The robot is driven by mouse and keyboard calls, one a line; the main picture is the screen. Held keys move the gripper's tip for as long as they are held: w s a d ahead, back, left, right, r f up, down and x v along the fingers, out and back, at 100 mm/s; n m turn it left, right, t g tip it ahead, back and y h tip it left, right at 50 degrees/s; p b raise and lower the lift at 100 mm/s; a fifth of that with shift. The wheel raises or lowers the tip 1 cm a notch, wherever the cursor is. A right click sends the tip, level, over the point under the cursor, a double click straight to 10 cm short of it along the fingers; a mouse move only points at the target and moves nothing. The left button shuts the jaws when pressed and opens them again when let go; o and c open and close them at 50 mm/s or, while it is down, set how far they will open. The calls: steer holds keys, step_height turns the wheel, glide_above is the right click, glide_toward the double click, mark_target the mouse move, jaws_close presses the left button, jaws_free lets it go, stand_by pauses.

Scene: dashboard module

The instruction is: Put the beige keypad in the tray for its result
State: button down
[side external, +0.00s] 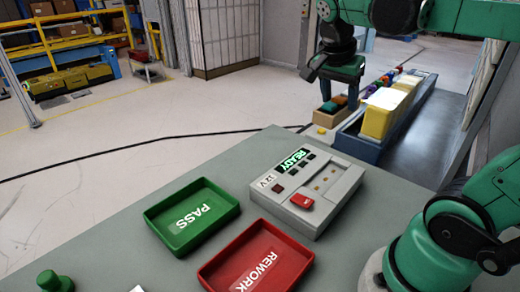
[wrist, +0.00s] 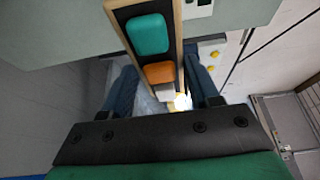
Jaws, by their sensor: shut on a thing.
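The bin (side external: 330,118) holds a teal block (wrist: 148,34) and an orange block (wrist: 159,72). The test fixture (side external: 306,190) shows READY and 12 V, with a red button (side external: 302,201) and an open pocket with small contacts. The green PASS tray (side external: 192,216) and red REWORK tray (side external: 257,259) are empty.
A long blue bin (side external: 372,148) with yellow boxes (side external: 386,110) and several coloured parts stands right of the wooden bin. A small yellow piece (side external: 321,130) lies near it. A green knob (side external: 53,281) stands at the near left.

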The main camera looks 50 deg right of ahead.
step_height(320, 180, up, 4)
steer(key=shift+f, duration=0.25)
steer(key=shift+w+a+r, duration=0.1)
steer(key=shift+w+r, duration=0.05)
steer(key=shift+r, duration=0.15)
steer(key=w+a+r, duration=0.1)
steer(key=w+a, duration=0.3)
steer(key=w, duration=0.1)
glide_above(199, 212)
steer(key=a, duration=0.2)
step_height(199, 212, down, 4)
step_height(199, 212, down, 20)
steer(key=shift+r, duration=0.2)
steer(key=shift+f, duration=0.1)
steer(key=shift+c, duration=1.1)
jaws_free()
